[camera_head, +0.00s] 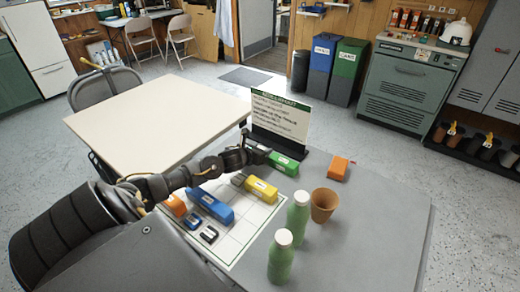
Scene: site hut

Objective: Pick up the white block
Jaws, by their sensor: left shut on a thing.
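My left arm reaches in from the lower left over the grey table. My left gripper (251,153) is shut at the near side of the sign, by the far end of the green block (285,164). A small pale thing (263,148) shows at its fingertips. It is mostly hidden and too small to tell surely whether it is the white block. No other white block shows clearly. A yellow block (262,190) and a blue block (212,207) lie on the white gridded mat (240,233). My right gripper is out of view.
An orange block (339,168), a brown cup (323,205) and two green bottles (298,217) (281,258) stand on the grey table (375,235). The sign (281,118) stands at its back edge. A cream table (160,112) adjoins on the left. The grey table's right side is clear.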

